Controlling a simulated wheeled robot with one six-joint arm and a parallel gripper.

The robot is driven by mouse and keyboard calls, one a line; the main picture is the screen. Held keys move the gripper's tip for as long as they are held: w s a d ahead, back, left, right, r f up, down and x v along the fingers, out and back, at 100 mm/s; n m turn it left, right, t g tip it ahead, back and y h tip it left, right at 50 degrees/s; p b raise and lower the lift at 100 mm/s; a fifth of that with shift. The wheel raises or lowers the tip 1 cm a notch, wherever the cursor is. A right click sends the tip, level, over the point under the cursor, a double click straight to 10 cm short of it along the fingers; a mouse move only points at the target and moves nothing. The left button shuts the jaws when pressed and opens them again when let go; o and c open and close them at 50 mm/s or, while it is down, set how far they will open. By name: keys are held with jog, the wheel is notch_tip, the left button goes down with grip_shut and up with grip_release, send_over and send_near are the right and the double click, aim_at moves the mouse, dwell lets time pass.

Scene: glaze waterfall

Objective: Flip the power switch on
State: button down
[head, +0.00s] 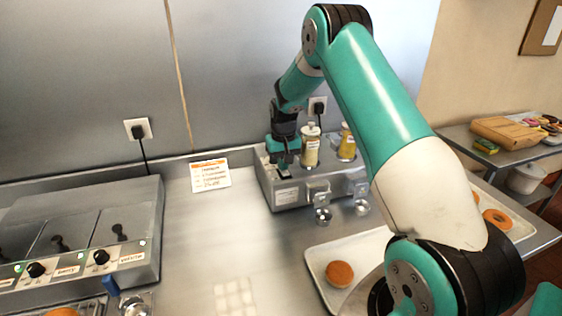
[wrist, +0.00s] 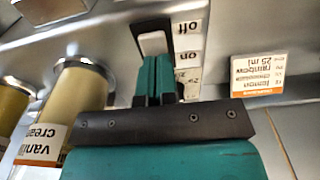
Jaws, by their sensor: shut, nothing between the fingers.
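The power switch (wrist: 153,42) is a white rocker in a dark frame on the grey metal machine (head: 287,197). Its labels, "off" (wrist: 187,27) and "on" (wrist: 188,57), appear upside down beside it in the wrist view. My gripper (wrist: 155,60) is shut and empty, its teal fingertips at the switch's near edge, on the "on" label's side. The fingers hide that end of the rocker, and I cannot tell whether they touch it or which way it is tilted. In the head view my gripper (head: 283,163) is over the machine's left end.
Sauce bottles (head: 310,147) stand close right of my gripper in the head view. A recipe card (head: 210,175) is left of the machine. A tray (head: 318,262) with a doughnut (head: 340,273) lies in front. A topping unit (head: 80,235) stands at left; the counter between is mostly clear.

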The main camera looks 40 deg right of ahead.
jog(key=shift+s+a+f, duration=0.1)
jog(key=shift+s+f, duration=0.2)
jog(key=shift+f, duration=0.05)
jog(key=shift+r+p, duration=0.3)
notch_tip(320, 180, up, 14)
jog(key=b, duration=0.1)
jog(key=shift+b, duration=0.3)
jog(key=shift+a, duration=0.1)
jog(key=s+a+r+n+y+b, duration=0.1)
jog(key=s+a+n, duration=0.1)
jog(key=s+a, duration=0.35)
jog(key=s+a+r+n+b, duration=0.1)
jog(key=s+a+n, duration=0.15)
jog(key=a, duration=0.65)
jog(key=s+a+r+n+y+b, duration=0.1)
jog(key=s+a+n, duration=0.1)
jog(key=s+a, duration=0.4)
jog(key=s+a+f+n+y, duration=0.1)
jog(key=s+a+n, duration=0.1)
jog(key=s+a, duration=0.3)
jog(key=s+a+f+n+y+b, duration=0.1)
jog(key=s+a, duration=0.5)
jog(key=s, duration=0.8)
jog(key=shift+a+n+g, duration=0.25)
jog(key=shift+n+g, duration=0.05)
jog(key=shift+n, duration=0.55)
